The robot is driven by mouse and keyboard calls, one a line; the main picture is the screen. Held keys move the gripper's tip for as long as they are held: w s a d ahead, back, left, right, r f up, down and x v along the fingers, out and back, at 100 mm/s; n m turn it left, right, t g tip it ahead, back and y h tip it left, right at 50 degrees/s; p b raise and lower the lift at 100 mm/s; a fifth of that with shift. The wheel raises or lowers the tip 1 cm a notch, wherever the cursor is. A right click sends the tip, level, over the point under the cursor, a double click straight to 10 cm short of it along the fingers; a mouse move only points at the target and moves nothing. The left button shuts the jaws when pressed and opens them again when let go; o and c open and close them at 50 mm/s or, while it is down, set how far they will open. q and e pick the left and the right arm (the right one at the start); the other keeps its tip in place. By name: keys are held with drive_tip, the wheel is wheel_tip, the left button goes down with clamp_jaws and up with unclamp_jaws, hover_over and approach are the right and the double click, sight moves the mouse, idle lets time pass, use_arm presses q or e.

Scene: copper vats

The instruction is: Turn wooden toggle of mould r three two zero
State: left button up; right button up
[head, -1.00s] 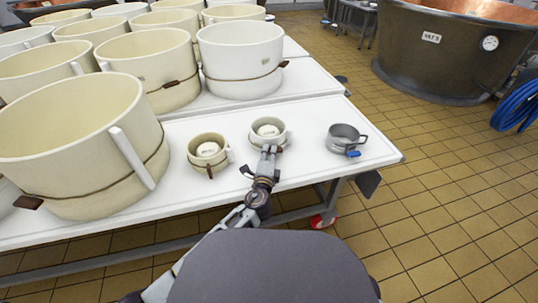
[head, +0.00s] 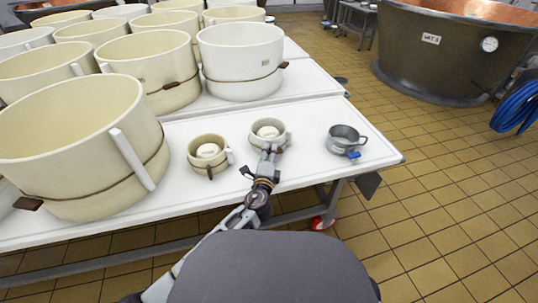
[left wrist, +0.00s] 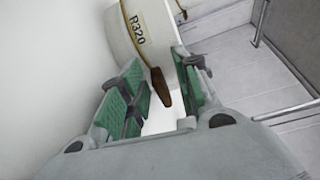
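The small cream mould marked R320 (left wrist: 150,25) stands on the white table; in the head view it is the middle small vessel (head: 282,135), with a round white piece inside. Its brown wooden toggle (left wrist: 161,92) hangs from a cord around the mould and points down in the left wrist view. My left gripper (left wrist: 158,88) is open, its green-padded fingers on either side of the toggle, with gaps showing. In the head view the gripper (head: 268,152) is at the mould's near side and hides the toggle. My right gripper is in neither view.
A similar small mould (head: 198,160) stands close on the left. A metal cup with a blue tag (head: 345,138) stands to the right. Big cream moulds (head: 75,120) crowd the left and back. The white table (head: 300,165) is clear between the small vessels.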

sight(269, 153)
use_arm(q)
drive_tip(key=shift+r, duration=4.85)
drive_tip(key=shift+s, duration=0.2)
